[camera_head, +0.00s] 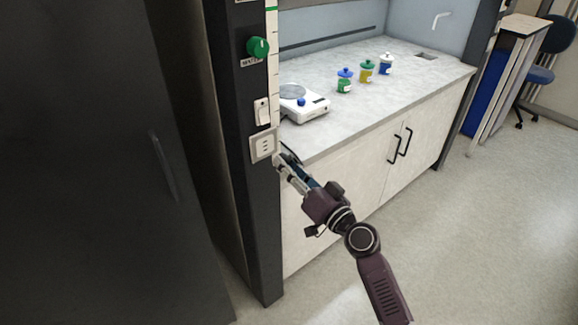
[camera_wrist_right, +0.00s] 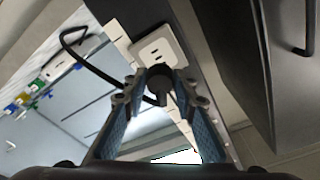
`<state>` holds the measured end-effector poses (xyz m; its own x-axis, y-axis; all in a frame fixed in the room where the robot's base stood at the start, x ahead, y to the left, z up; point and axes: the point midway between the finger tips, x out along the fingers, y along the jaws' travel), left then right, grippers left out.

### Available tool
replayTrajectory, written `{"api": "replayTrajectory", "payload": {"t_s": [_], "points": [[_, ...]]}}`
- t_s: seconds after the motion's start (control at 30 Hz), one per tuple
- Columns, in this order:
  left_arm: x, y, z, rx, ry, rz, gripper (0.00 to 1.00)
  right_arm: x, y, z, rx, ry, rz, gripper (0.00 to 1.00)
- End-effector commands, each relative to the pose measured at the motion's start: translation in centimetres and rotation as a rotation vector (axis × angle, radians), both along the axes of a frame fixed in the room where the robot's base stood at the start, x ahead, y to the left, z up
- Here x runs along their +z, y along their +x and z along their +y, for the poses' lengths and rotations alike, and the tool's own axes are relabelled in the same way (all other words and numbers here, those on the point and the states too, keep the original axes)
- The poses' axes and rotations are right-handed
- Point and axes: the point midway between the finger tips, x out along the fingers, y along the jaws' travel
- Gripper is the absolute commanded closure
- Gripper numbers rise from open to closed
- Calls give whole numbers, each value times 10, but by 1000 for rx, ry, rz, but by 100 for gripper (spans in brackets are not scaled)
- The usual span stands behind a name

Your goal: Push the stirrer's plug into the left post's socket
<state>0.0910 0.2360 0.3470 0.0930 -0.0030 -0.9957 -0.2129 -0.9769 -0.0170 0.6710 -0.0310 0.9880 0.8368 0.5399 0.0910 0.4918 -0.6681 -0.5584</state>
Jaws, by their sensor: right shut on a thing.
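The left post's socket (camera_head: 263,146) is a pale plate low on the dark post. It also shows in the right wrist view (camera_wrist_right: 158,49). My right gripper (camera_head: 281,163) is just to the right of and below the socket plate. In the right wrist view it (camera_wrist_right: 160,88) is shut on the black plug (camera_wrist_right: 158,79), close in front of the plate. Whether the plug touches the socket I cannot tell. The plug's black cable (camera_wrist_right: 92,68) loops off to the left. The white stirrer (camera_head: 307,109) stands on the worktop near the post. My left gripper is not in view.
Above the socket, the post (camera_head: 264,215) carries a white switch (camera_head: 262,111) and a green knob (camera_head: 257,47). Several lidded jars (camera_head: 367,71) stand farther back on the worktop (camera_head: 385,96). A cabinet with black handles (camera_head: 399,145) is below.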

Motion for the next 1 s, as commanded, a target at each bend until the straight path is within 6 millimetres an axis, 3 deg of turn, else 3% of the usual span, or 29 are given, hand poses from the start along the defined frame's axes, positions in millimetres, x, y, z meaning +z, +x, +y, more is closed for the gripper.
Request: {"api": "replayTrajectory", "payload": {"t_s": [0.53, 1.0], "points": [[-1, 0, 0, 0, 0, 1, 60, 0, 6, 0, -14, 3, -10, 96], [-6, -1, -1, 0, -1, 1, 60, 0, 38, 24, -14, 3, -9, 96]]}}
